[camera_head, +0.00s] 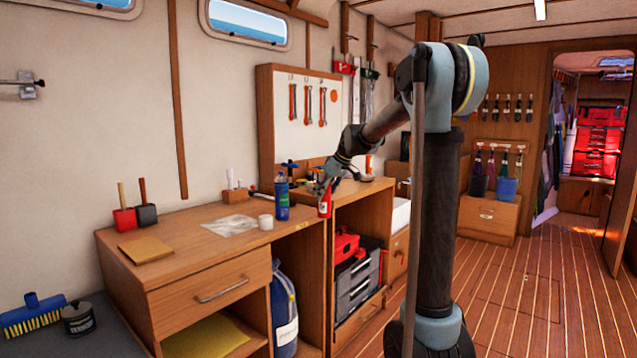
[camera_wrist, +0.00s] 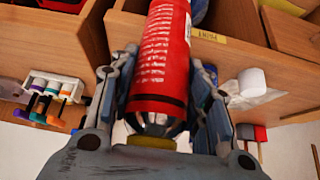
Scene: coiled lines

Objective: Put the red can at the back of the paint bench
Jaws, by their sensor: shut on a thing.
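The red can (camera_head: 325,204) is held in my gripper (camera_head: 324,189), near the right end of the paint bench (camera_head: 185,243) in the head view. In the wrist view the can (camera_wrist: 163,55) stands between the two fingers of my gripper (camera_wrist: 160,95), which are shut on it. Its printed side faces the camera, and its far end is cut off by the frame. A blue can (camera_head: 282,199) stands upright on the bench, just left of the held can in the head view. I cannot tell whether the red can touches any surface.
A white cup (camera_head: 265,222), a paper sheet (camera_head: 231,226) and a tan pad (camera_head: 146,250) lie on the bench. Brushes (camera_head: 125,219) lean at its back left, and a wooden block (camera_head: 235,195) holds tools. A workbench with a tool board (camera_head: 307,106) adjoins right.

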